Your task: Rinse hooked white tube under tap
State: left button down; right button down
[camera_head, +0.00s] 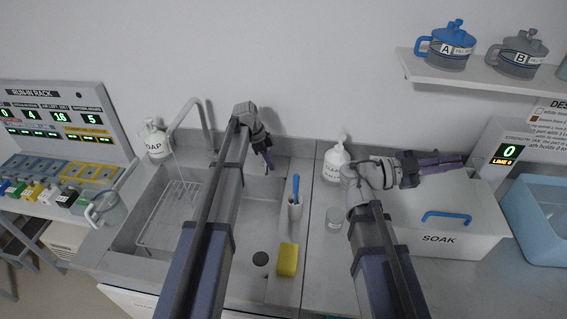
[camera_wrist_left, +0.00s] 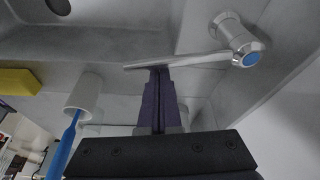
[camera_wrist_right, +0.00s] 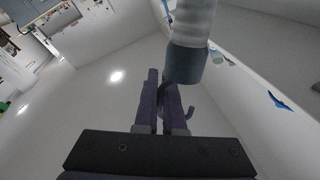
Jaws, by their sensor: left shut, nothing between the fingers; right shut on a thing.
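A ribbed white tube (camera_wrist_right: 191,20) with a dark grey cuff (camera_wrist_right: 186,63) shows close up in the right wrist view. My right gripper (camera_head: 462,160) is shut on the tube, above the SOAK bin. A small grey hooked end (camera_wrist_right: 189,114) shows beside its fingers. I cannot make out the tube in the head view. The tap (camera_head: 191,104) arches over the sink (camera_head: 138,262) at the left. Its lever (camera_wrist_left: 180,62), beside a blue cap (camera_wrist_left: 252,59), shows in the left wrist view. My left gripper (camera_head: 270,168) is shut and empty, with its tips at the lever.
The white SOAK bin (camera_head: 478,215) has a blue handle. A wire rack (camera_head: 167,215) lies in the sink. A shelf (camera_head: 480,82) hangs above right.

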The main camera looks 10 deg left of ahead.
pick_arm(q)
jog(key=shift+a, duration=0.1)
jog(key=shift+s+a, duration=0.25)
jog(key=shift+a, duration=0.85)
jog(key=shift+d, duration=0.1)
